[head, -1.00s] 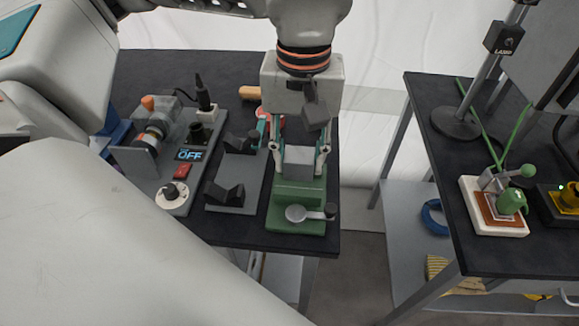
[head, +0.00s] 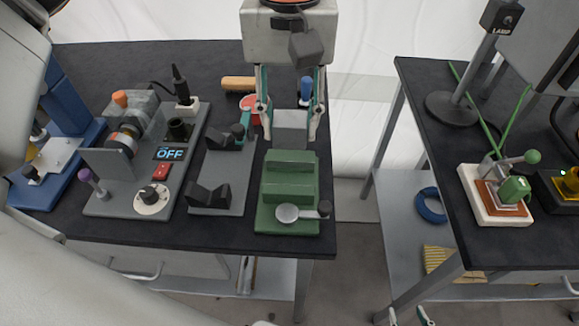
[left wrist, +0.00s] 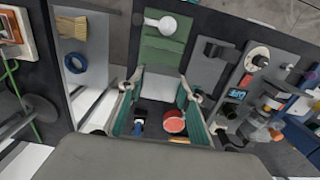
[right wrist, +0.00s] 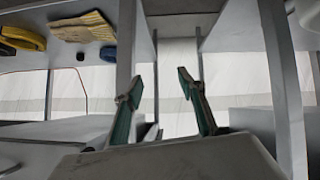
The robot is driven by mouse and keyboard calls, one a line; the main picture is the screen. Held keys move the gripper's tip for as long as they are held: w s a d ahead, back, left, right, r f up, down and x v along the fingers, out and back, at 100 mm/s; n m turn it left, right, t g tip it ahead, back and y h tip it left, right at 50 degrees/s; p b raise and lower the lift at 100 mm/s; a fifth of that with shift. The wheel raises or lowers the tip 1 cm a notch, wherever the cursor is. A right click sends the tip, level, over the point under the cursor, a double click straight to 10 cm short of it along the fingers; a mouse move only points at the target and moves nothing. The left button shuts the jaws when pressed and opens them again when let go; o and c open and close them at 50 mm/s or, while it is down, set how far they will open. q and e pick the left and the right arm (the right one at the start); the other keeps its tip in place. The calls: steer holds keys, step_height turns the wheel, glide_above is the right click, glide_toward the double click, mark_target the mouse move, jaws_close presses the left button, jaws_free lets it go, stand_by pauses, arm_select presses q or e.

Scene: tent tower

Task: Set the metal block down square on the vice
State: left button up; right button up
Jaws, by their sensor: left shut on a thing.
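The metal block (head: 290,127) is a plain grey block. My left gripper (head: 290,108) is shut on it, one finger on each side. The green vice (head: 288,187) stands at the table's front right corner, with a round-ended handle at its front. In the head view the block appears just beyond the vice's back edge. In the left wrist view the block (left wrist: 161,86) shows between the fingers, beside the vice (left wrist: 163,50); the gap in height is hard to judge. My right gripper (right wrist: 168,95) is open and empty; its tips show at the head view's bottom edge (head: 403,316).
Left of the vice are a grey fixture with black blocks (head: 226,175) and a device reading OFF (head: 128,195). A red round item (head: 250,108) and a blue-handled item (head: 306,90) are close behind the gripper. A second table (head: 490,262) stands right, across a gap.

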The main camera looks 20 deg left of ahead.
arm_select(q)
glide_above(290, 182)
step_height(290, 182, down, 6)
steer(key=shift+r+b, duration=0.2)
steer(key=shift+b, duration=0.1)
steer(key=shift+f, duration=0.5)
step_height(290, 182, down, 4)
steer(key=shift+b, duration=0.3)
steer(key=shift+f, duration=0.2)
steer(key=shift+r, duration=0.1)
arm_select(e)
steer(key=shift+w+d+f, duration=0.15)
steer(key=shift+w, duration=0.25)
arm_select(q)
steer(key=shift+f, duration=0.2)
steer(key=o, duration=1.3)
arm_select(e)
steer(key=shift+f, duration=0.1)
